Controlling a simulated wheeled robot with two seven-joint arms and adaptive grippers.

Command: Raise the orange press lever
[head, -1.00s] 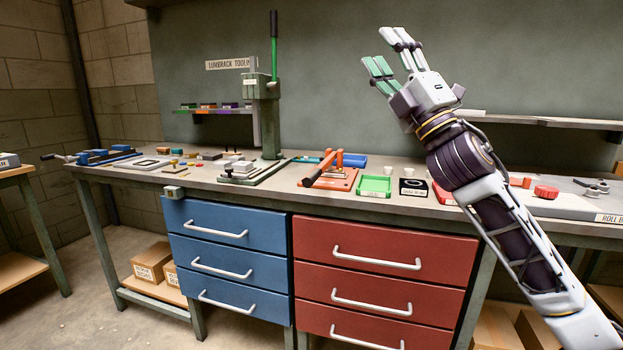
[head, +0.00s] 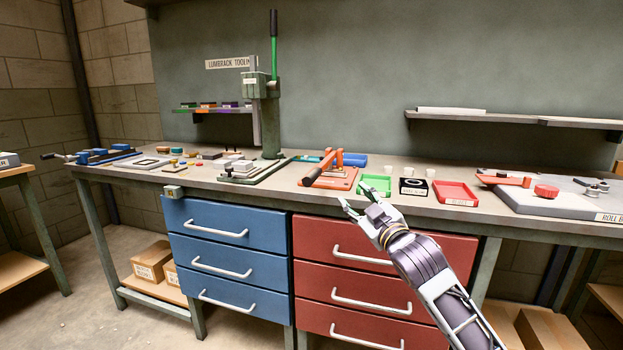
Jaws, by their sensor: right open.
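The orange press (head: 328,180) stands on the workbench, right of the tall green press. Its orange lever (head: 322,165) slants down toward the front left and ends in a dark grip. My right gripper (head: 356,196) is open and empty at the bench's front edge, in front of the green tray and to the right of the orange press. It is apart from the lever in the picture. My left gripper is out of view.
A tall press with an upright green lever (head: 274,50) stands to the left. Blue drawers (head: 215,258) and red drawers (head: 375,250) are below.

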